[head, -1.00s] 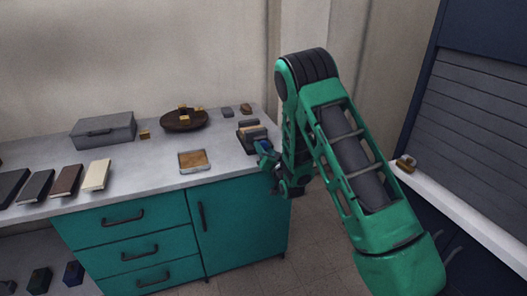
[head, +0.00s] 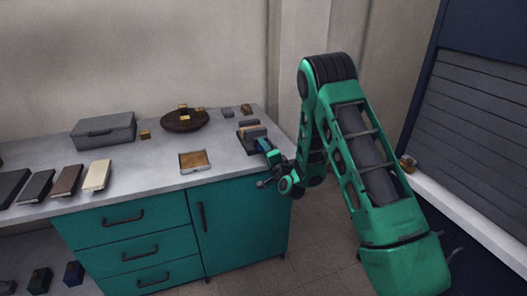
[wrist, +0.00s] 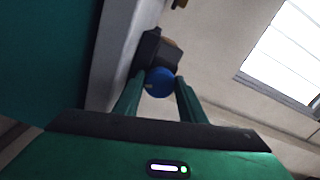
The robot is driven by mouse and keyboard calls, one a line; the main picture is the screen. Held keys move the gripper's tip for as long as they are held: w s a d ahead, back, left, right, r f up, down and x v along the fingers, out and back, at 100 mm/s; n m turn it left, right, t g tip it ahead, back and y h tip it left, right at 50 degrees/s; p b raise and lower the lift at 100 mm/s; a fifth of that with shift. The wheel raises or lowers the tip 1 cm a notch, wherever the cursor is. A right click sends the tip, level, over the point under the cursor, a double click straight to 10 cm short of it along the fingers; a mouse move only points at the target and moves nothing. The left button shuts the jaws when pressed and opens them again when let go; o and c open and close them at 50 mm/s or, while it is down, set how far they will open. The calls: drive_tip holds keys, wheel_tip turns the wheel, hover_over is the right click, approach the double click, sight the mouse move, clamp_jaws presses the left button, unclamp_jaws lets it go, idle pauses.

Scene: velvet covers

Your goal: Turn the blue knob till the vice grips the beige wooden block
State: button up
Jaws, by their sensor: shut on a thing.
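The dark grey vice (head: 247,125) stands near the right edge of the worktop, and its body also shows in the wrist view (wrist: 157,52). The beige wooden block (head: 256,131) shows as a small tan strip between its jaws; whether both jaws touch it I cannot tell. The blue knob (wrist: 160,83) faces me at the vice's near end. My gripper (wrist: 159,94) has one finger on each side of the knob and is shut on it. In the head view my gripper (head: 266,147) reaches the vice from the front right and hides the knob.
On the worktop (head: 225,160) are a framed tan tile (head: 194,160), a brown bowl (head: 172,123) with small wooden cubes, a grey case (head: 104,130) and several book-like blocks. Two small lumps lie behind the vice. A pale ledge (head: 465,222) runs along the right.

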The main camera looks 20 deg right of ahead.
drive_tip(key=shift+w+r+m, duration=0.1)
drive_tip(key=shift+r+m, duration=0.05)
drive_tip(key=shift+m, duration=0.15)
idle(0.4)
drive_tip(key=o, duration=1)
drive_tip(key=shift+o, duration=0.3)
